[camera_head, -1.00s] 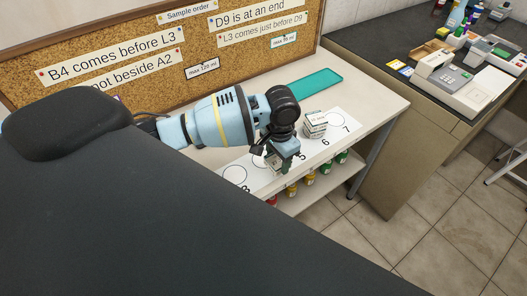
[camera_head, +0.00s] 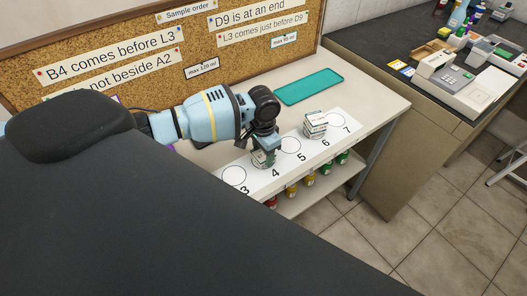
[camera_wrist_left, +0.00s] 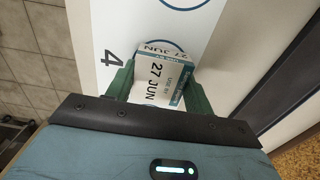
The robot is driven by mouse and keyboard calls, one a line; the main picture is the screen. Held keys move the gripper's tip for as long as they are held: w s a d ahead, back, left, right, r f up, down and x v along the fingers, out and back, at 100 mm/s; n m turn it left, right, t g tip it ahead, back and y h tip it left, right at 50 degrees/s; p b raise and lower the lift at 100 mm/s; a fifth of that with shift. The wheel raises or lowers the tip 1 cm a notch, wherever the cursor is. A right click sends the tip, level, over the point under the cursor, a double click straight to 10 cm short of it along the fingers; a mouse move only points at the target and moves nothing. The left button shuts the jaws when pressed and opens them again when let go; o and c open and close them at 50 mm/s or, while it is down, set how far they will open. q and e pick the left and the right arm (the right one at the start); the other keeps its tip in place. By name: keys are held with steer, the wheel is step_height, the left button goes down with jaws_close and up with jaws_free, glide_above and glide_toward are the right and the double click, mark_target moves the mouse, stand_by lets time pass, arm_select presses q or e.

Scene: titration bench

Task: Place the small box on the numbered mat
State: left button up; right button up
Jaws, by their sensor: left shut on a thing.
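The small box (camera_wrist_left: 158,78), white and teal with "27 JUN" printed on it, is between the green fingers of my left gripper (camera_wrist_left: 157,85) in the left wrist view. The gripper is shut on it. In the head view my left gripper (camera_head: 263,158) holds the box (camera_head: 260,160) at the circle above number 4 on the white numbered mat (camera_head: 262,181). I cannot tell whether the box touches the mat. Circles 3 and 5 show empty on either side. My right gripper is not in view.
Another small box (camera_head: 315,124) stands on the mat at circle 6. A teal tray (camera_head: 309,86) lies behind on the bench. Colored bottles (camera_head: 310,179) stand on the shelf below. A corkboard (camera_head: 160,45) with notes is behind the bench.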

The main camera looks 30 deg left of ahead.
arm_select(q)
steer(key=shift+f, duration=0.15)
steer(key=o, duration=1)
step_height(320, 180, up, 12)
steer(key=shift+r+p, duration=0.2)
steer(key=shift+p, duration=0.4)
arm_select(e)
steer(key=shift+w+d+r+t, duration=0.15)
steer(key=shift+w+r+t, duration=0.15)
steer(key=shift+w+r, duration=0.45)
